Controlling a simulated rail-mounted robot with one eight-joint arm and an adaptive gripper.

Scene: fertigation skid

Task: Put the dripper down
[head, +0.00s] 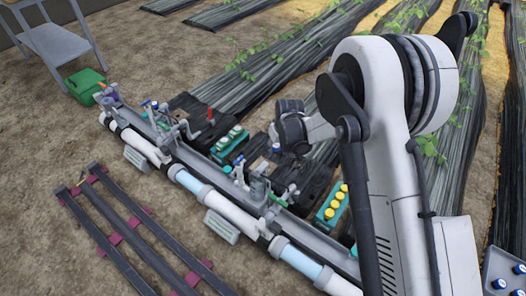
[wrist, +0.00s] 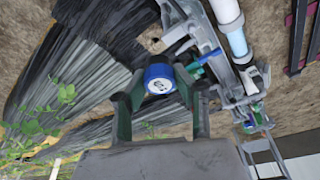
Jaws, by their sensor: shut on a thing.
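The dripper (wrist: 160,80) is a small round piece with a blue rim and a pale top bearing a dark mark. My gripper (wrist: 160,92) is shut on it, with one finger on each side, in the wrist view. In the head view my gripper (head: 279,143) is above the black film beside the pipe skid, and a bit of blue of the dripper (head: 276,149) shows at its tip. The dripper's underside is hidden, and I cannot tell its height above what lies below.
The pipe skid (head: 215,203) runs diagonally with valves and clamps standing up. Teal holders carry green-and-white pieces (head: 230,139) and yellow-capped pieces (head: 335,203). A grey tray (head: 496,262) with blue-topped pieces is at lower right. A green box (head: 85,86) stands at upper left.

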